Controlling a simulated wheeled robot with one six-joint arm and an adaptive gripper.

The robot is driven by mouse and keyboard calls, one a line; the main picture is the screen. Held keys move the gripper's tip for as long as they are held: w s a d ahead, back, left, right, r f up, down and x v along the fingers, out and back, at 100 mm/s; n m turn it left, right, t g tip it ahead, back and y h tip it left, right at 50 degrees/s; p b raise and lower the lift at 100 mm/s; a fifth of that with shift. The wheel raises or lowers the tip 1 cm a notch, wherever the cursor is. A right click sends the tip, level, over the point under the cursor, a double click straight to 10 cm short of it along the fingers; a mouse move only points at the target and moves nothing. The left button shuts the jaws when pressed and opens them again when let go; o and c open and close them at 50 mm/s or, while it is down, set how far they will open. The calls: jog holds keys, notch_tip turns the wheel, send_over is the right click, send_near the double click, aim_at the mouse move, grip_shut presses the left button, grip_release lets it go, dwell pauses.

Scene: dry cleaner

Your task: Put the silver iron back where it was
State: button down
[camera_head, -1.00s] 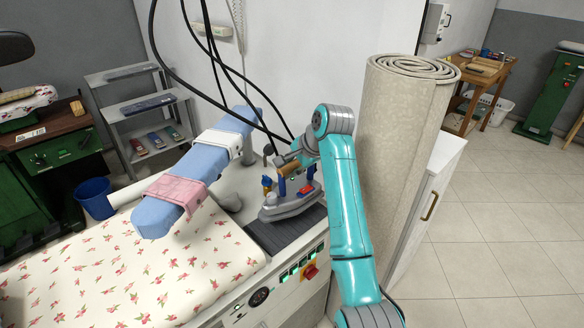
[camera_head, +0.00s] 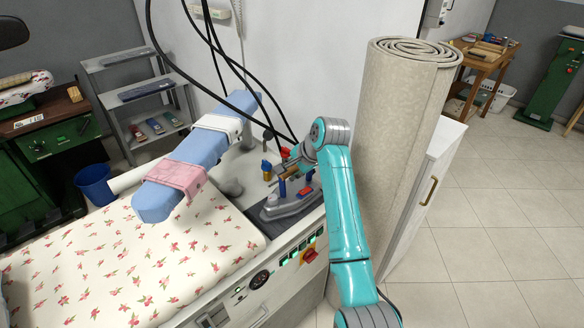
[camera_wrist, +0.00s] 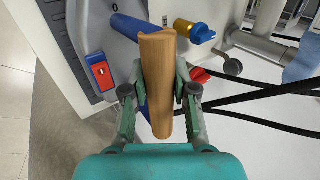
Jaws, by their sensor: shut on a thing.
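The silver iron (camera_head: 290,205) has a grey metal body, a wooden handle, a blue part and a red switch. In the wrist view its body (camera_wrist: 108,40) fills the upper left, and the wooden handle (camera_wrist: 158,80) stands between my fingers. My gripper (camera_wrist: 158,97) is shut on this handle; in the head view my gripper (camera_head: 291,168) comes in from the right. The iron is level, over the dark grey mat (camera_head: 262,227) on the ironing machine. Whether its sole touches the mat cannot be told.
A padded blue sleeve arm (camera_head: 207,150) with a pink cloth (camera_head: 177,180) is left of the iron. The floral board (camera_head: 130,265) is in front left. A rolled carpet (camera_head: 405,140) stands close on the right, beside my arm. Black cables (camera_head: 225,70) hang behind the iron.

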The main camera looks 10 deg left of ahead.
jog(key=shift+w+r, duration=0.1)
jog(key=shift+r, duration=0.15)
jog(key=c, duration=1.2)
grip_release()
jog(key=shift+f, duration=0.35)
jog(key=shift+o, duration=1.4)
jog(key=shift+r, duration=0.15)
jog(key=v, duration=1.2)
jog(key=shift+d, duration=0.1)
